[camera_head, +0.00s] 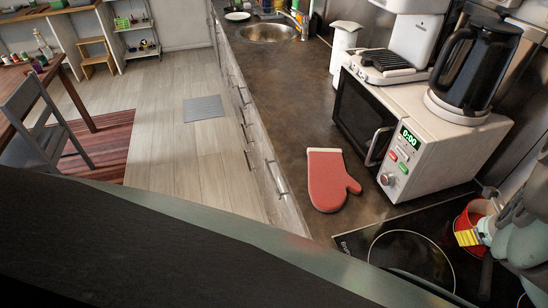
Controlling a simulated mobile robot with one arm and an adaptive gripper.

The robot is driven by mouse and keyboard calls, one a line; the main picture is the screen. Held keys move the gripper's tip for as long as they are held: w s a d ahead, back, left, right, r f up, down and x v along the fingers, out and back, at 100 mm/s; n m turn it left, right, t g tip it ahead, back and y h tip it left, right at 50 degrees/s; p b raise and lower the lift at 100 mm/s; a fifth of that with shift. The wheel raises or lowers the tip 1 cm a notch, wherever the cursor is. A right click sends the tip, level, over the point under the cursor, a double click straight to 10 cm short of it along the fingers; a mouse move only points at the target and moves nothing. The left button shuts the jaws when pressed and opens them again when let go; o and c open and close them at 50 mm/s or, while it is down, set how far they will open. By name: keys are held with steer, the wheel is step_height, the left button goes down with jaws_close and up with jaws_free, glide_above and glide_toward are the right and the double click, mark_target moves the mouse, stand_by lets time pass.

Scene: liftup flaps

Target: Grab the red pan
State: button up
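The red pan (463,219) is on the dark stove top at the lower right. Only part of its red rim and side shows, and my arm and gripper cover the rest. A dark narrow shape below it may be its handle, but I cannot tell. My gripper (481,232) is at the right edge of the view, over or beside the pan, with a yellow piece in front of the red side. Its fingers are too small and overlapped to show whether they are open or shut, or whether they touch the pan.
A white microwave (452,152) with a black kettle (474,66) on top stands just behind the pan. A red oven mitt (327,180) lies on the brown counter (285,95). A sink (267,33) is farther back. Open floor lies left of the counter, with a chair (45,125).

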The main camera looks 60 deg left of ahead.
jaws_close()
steer(key=shift+d, duration=0.1)
stand_by(0.3)
steer(key=shift+r, duration=0.1)
